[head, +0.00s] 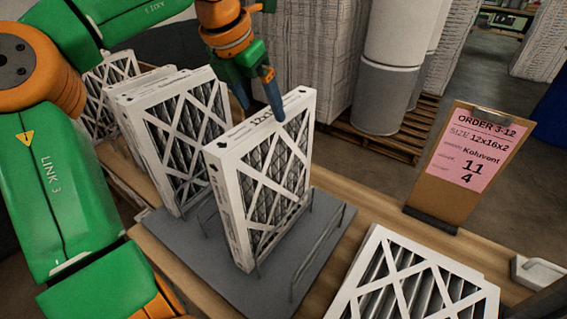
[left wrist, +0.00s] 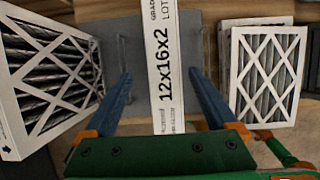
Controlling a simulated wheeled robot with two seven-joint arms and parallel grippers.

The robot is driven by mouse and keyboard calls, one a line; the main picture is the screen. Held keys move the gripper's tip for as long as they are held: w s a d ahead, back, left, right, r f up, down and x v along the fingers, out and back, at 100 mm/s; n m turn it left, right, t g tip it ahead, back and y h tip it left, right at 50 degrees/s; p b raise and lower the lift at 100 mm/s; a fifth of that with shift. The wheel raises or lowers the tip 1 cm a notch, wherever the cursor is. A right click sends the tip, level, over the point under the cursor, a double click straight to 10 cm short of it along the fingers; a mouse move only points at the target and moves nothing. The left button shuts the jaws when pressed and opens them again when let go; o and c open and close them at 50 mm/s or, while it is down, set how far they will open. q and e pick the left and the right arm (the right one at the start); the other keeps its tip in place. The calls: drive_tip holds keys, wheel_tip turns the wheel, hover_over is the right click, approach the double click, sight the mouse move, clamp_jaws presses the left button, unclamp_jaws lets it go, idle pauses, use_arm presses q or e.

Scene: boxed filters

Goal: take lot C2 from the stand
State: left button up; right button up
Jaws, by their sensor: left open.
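A white-framed pleated filter (head: 262,190) stands upright in the grey stand (head: 187,262) with wire dividers. Its top edge reads 12x16x2 in the left wrist view (left wrist: 163,70); the lot text there is cut off after "LOT", so I cannot tell which lot it is. My left gripper (head: 262,108) is open at the top of this filter. In the left wrist view its two blue fingers (left wrist: 162,92) are on either side of the filter, with gaps visible. Other filters (head: 185,135) stand further left. My right gripper is not in view.
A clipboard (head: 468,160) with a pink order sheet stands at the right of the wooden table (head: 400,222). Another filter (head: 415,285) is at the front right. A grey-and-white cylinder (head: 388,75) stands on a pallet behind.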

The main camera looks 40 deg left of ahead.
sight(265, 116)
use_arm(q)
drive_tip(key=x, duration=0.2)
drive_tip(key=p+x, duration=0.1)
drive_tip(key=x, duration=0.2)
drive_tip(key=shift+d+f+p, duration=0.3)
drive_tip(key=shift+f+p, duration=0.05)
drive_tip(key=shift+p, duration=0.05)
drive_tip(key=shift+w+f, duration=0.15)
drive_tip(key=shift+w, duration=0.15)
drive_tip(key=shift+s, duration=0.25)
drive_tip(key=shift+w+f+b, duration=0.15)
drive_tip(key=shift+f+b, duration=0.05)
drive_tip(key=shift+b, duration=0.1)
clamp_jaws()
